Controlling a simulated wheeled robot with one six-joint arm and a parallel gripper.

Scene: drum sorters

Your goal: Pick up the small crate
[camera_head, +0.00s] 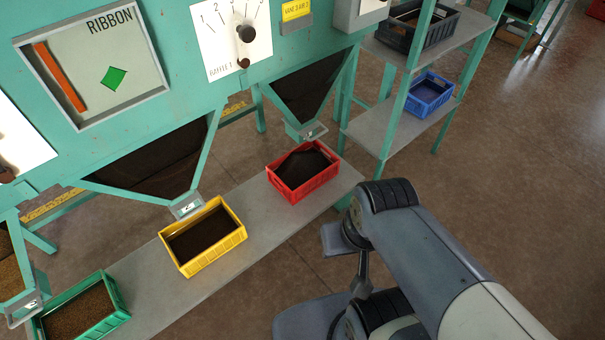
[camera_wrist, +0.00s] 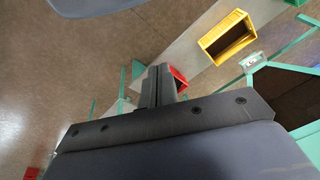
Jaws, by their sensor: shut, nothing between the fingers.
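Several crates are in view, and I cannot tell which one is meant by the small crate. A blue crate (camera_head: 424,105) sits on the lower shelf at right and looks the smallest. My gripper (camera_wrist: 158,88) is shut and empty in the wrist view. Its fingers partly cover the red crate (camera_wrist: 180,83), and the yellow crate (camera_wrist: 229,38) lies beyond. In the head view my arm hides the fingers.
The grey bench (camera_head: 258,236) runs under the hoppers of a teal machine (camera_head: 165,75). A teal rack with grey shelves (camera_head: 385,131) holds a dark grey crate (camera_head: 408,37) above the blue one. The brown floor (camera_head: 530,150) at right is open.

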